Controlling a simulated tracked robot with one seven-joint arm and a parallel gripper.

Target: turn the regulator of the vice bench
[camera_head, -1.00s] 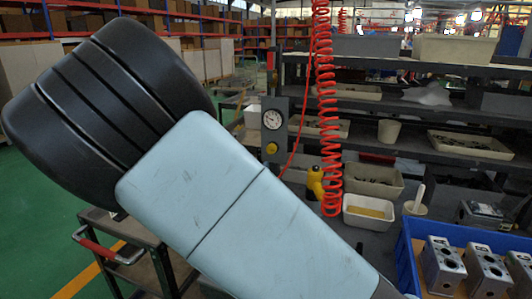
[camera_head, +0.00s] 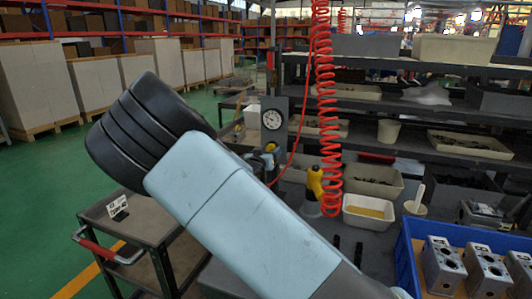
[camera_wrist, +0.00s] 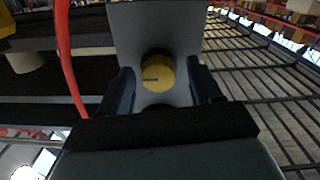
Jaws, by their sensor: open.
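The regulator's yellow round knob (camera_head: 270,147) sits on a grey upright panel (camera_head: 284,108), below a white dial gauge (camera_head: 272,119). In the wrist view the knob (camera_wrist: 157,74) faces me and shows a dark line on its face. My gripper (camera_wrist: 163,86) is open, with one dark finger on each side of the knob and gaps visible between. I cannot tell how deep the fingertips reach. In the head view my gripper (camera_head: 262,161) is at the knob, partly hidden behind my arm. The vice bench (camera_head: 378,238) is partly hidden by my arm.
A red coiled hose (camera_head: 328,110) hangs right of the panel, and a thin red hose (camera_wrist: 66,60) passes beside my gripper. A yellow tool (camera_head: 315,183), beige bins (camera_head: 368,215) and a blue crate (camera_head: 405,255) with metal blocks stand to the right. A cart (camera_head: 130,235) is at left.

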